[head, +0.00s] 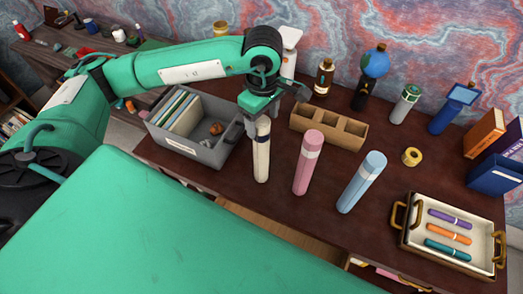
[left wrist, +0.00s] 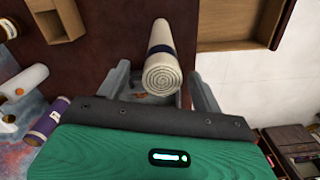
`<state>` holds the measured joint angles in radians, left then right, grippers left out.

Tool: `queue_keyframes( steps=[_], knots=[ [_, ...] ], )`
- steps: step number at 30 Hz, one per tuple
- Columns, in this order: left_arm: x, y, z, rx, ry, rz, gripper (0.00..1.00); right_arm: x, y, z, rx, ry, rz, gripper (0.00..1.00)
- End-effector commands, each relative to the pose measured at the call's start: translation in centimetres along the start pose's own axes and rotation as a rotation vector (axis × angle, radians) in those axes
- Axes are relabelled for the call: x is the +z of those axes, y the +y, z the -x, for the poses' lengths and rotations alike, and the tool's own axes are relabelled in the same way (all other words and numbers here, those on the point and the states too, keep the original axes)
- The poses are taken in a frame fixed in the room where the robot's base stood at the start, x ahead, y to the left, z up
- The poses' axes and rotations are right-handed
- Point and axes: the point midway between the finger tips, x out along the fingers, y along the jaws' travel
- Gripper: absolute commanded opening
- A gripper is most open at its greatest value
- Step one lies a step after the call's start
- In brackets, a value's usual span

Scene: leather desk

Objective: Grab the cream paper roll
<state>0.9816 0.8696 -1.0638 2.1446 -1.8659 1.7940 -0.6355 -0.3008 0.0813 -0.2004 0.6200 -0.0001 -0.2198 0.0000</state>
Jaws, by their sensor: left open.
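The cream paper roll (head: 262,160) stands upright on the dark desk, with a dark band near its top. In the left wrist view the cream roll (left wrist: 162,42) shows its spiral top end. My left gripper (head: 262,117) is above and around the roll's top, reaching down from my green arm. In the left wrist view its two fingers (left wrist: 161,84) are spread, one on each side of the roll's end, with gaps visible. Whether a finger touches the roll I cannot tell. My right gripper is not in view.
A pink roll (head: 308,162) and a blue roll (head: 362,181) stand to the right. A grey bin (head: 222,152) with folders is close on the left. A wooden divided box (head: 328,128) stands behind. A tray (head: 404,240) with several coloured tubes sits at the right.

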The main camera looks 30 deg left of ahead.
Motion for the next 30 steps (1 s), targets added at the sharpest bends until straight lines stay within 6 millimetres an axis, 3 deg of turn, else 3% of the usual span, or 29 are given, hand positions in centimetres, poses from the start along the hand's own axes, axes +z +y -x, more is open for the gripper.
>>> queue_keyframes(
  steps=[3,10,19,28,30],
  knots=[
    [-0.4,-0.3,-1.0,-0.005,0.001,0.003,0.67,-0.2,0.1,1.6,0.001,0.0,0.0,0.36],
    [-0.5,-0.3,-3.9,-0.003,0.0,0.002,0.67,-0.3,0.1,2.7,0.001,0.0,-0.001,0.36],
    [-0.5,-0.2,-4.4,0.0,0.0,0.001,0.65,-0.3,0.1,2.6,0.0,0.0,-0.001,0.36],
    [-0.5,-0.2,-4.4,0.0,0.0,0.001,0.06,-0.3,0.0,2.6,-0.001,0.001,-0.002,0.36],
    [-0.5,-0.2,-4.4,0.0,0.0,0.001,0.01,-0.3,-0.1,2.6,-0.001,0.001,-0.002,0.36]
  ],
)
